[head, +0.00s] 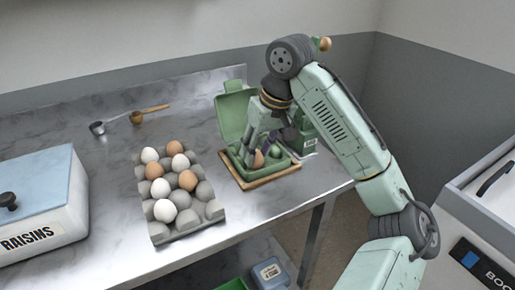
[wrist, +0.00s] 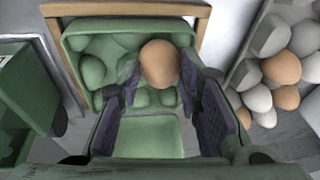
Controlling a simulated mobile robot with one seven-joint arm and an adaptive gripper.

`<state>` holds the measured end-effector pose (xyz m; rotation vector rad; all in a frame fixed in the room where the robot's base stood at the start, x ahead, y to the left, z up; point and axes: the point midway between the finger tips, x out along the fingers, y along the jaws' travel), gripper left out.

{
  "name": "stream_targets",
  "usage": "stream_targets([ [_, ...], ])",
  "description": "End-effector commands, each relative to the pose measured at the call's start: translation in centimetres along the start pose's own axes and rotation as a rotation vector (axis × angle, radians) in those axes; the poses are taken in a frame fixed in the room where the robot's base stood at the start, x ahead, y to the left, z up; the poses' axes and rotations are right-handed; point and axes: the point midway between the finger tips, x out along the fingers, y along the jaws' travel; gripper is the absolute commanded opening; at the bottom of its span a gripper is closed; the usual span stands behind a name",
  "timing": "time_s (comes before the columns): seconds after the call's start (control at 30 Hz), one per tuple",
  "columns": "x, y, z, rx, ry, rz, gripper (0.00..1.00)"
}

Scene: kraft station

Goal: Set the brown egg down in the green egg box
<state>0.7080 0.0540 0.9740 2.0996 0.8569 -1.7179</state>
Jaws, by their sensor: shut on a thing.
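The brown egg (head: 257,159) is between the fingers of my gripper (head: 262,149), low over the green egg box (head: 274,179). In the wrist view the egg (wrist: 159,63) sits between the purple-padded fingers of my gripper (wrist: 165,95), over the box's cups. The green egg box (wrist: 88,42) is open, its lid (head: 232,108) raised at the back. No other egg shows in it. I cannot tell whether the held egg touches a cup.
The box stands on a wooden tray (head: 259,184). A grey egg tray (head: 193,230) with several white and brown eggs is to the left. Another green carton (head: 304,128) stands close behind, to the right. A raisins bin (head: 41,203) and a scoop (head: 97,128) are farther left.

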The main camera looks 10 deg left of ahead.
Motion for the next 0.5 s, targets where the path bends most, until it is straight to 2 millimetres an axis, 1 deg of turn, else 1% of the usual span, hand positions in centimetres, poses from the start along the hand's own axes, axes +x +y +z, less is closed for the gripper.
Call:
stream_targets([
  [0.07,-0.02,0.00,0.00,0.000,0.000,0.000,0.21],
  [0.1,-0.02,0.01,0.00,0.000,0.000,0.000,0.32],
  [0.43,-0.03,0.01,0.00,0.000,0.000,0.000,0.54],
  [0.5,-0.03,0.00,0.00,0.000,0.000,0.000,0.55],
])
